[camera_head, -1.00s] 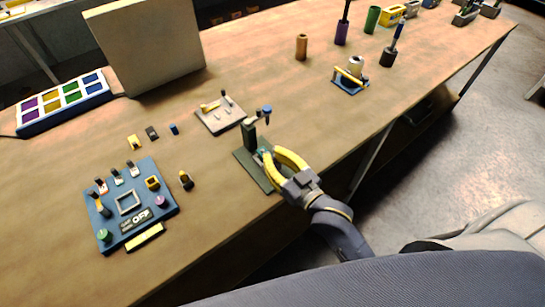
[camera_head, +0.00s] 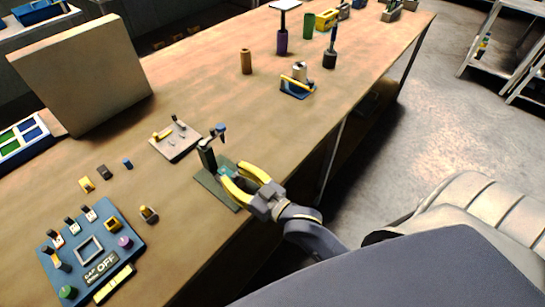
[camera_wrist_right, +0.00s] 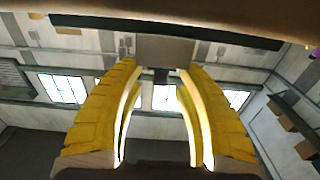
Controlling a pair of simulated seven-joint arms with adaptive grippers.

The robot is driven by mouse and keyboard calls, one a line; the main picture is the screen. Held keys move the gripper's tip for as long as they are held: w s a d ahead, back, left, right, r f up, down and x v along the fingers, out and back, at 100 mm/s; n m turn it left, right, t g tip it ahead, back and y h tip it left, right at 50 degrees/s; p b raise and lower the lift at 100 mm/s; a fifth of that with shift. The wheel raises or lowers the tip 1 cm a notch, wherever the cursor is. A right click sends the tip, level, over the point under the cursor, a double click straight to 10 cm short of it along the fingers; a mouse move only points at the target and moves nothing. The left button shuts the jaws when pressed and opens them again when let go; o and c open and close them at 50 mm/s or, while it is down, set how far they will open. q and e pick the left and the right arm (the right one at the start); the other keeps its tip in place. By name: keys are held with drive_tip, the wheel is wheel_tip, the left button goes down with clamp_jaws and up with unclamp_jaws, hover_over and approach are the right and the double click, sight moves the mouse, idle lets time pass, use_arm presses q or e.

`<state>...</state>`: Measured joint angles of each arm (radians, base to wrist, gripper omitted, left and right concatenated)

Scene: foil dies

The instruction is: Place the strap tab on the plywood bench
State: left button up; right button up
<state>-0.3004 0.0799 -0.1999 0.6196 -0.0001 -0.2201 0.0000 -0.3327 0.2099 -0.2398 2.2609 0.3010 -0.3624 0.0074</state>
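My right gripper (camera_head: 230,173) is at a dark green base plate (camera_head: 213,190) with an upright dark post (camera_head: 207,155) near the front edge of the plywood bench (camera_head: 190,85). Its yellow fingers are apart. A small teal piece (camera_head: 225,169) shows by the fingertips; I cannot tell whether it is the strap tab. In the right wrist view, a grey block (camera_wrist_right: 165,49) lies between or just beyond the fingertips (camera_wrist_right: 160,72); contact is unclear. My left gripper is not in view.
A blue switch panel (camera_head: 85,240) stands at the front left, with small loose pieces behind it. A light pegged plate (camera_head: 175,142) is left of the post. A blue stand (camera_head: 297,90) and several cylinders are farther back. Bare bench lies between.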

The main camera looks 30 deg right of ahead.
drive_tip(key=v, duration=1.7)
drive_tip(key=shift+d, duration=0.15)
drive_tip(key=d+f+g+h, duration=0.2)
drive_tip(key=f+g, duration=0.1)
drive_tip(key=f, duration=1.3)
drive_tip(key=d+f+g+h, duration=0.2)
drive_tip(key=d+f, duration=0.1)
drive_tip(key=f, duration=1.4)
drive_tip(key=s+f+g, duration=0.2)
drive_tip(key=s+f, duration=0.3)
drive_tip(key=f, duration=0.3)
drive_tip(key=s+d+f+g+h, duration=0.1)
drive_tip(key=s+f+g, duration=0.1)
drive_tip(key=s+f, duration=0.3)
drive_tip(key=s+f+g, duration=0.2)
drive_tip(key=s+f, duration=0.3)
drive_tip(key=f, duration=0.7)
drive_tip(key=shift+d+m+g+h, duration=0.25)
drive_tip(key=shift+m+g+h, duration=0.15)
drive_tip(key=shift+o, duration=0.7)
drive_tip(key=s+f+g, duration=0.3)
drive_tip(key=s+f, duration=0.3)
drive_tip(key=s, duration=0.4)
drive_tip(key=shift+a+f+h, duration=0.25)
drive_tip(key=shift+a+h, duration=0.05)
drive_tip(key=shift+a, duration=0.05)
drive_tip(key=shift+s+f+g, duration=0.15)
drive_tip(key=shift+s+g, duration=0.15)
drive_tip(key=shift+s, duration=0.25)
